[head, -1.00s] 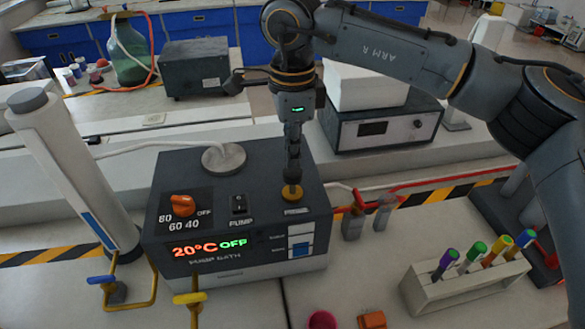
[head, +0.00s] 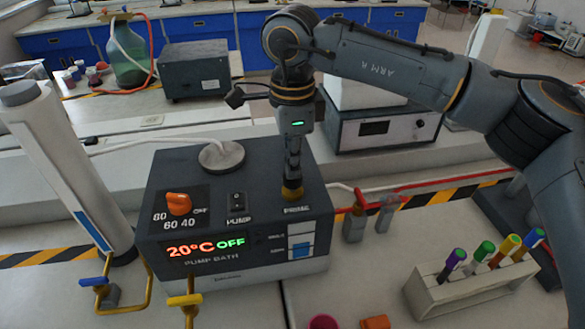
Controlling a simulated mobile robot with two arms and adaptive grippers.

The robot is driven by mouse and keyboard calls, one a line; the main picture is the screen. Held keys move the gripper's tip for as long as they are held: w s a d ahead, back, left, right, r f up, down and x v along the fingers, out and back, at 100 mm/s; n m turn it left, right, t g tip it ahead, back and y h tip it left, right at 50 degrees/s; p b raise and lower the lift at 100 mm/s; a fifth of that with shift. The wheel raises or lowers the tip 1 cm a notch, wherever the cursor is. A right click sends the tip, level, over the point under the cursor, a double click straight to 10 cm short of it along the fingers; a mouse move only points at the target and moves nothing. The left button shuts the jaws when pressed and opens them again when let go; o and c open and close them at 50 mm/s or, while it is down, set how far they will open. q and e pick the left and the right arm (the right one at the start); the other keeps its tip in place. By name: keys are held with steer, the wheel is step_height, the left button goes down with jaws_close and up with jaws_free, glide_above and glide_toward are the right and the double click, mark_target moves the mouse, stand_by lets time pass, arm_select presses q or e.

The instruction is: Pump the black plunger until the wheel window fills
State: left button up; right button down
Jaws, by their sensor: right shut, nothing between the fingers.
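The dark pump bath box (head: 225,262) stands on the bench, its display reading 20°C OFF. My right gripper (head: 292,182) points straight down, shut, over the yellow collar (head: 292,193) behind the PRIME label. The fingertips are at the collar; the dark plunger there cannot be told apart from the dark fingers. On the front panel at right are two small windows, one above the other. The upper window (head: 301,228) looks pale; the lower window (head: 301,249) shows blue. Their labels are too small to read surely. My left gripper is not in view.
An orange knob (head: 178,204), a PUMP switch (head: 237,200) and a round grey cap (head: 221,156) are on the box top. A tall white cylinder (head: 65,165) stands left. A rack of coloured tubes (head: 470,283) stands right. Yellow pipes with valves are in front.

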stand_by(0.3)
steer(key=shift+r+p, duration=1.2)
steer(key=shift+r, duration=0.7)
steer(key=shift+f, duration=0.1)
steer(key=shift+f+b, duration=1.55)
steer(key=shift+f, duration=0.35)
steer(key=shift+r, duration=0.1)
steer(key=shift+r+p, duration=1.25)
steer(key=shift+r, duration=0.65)
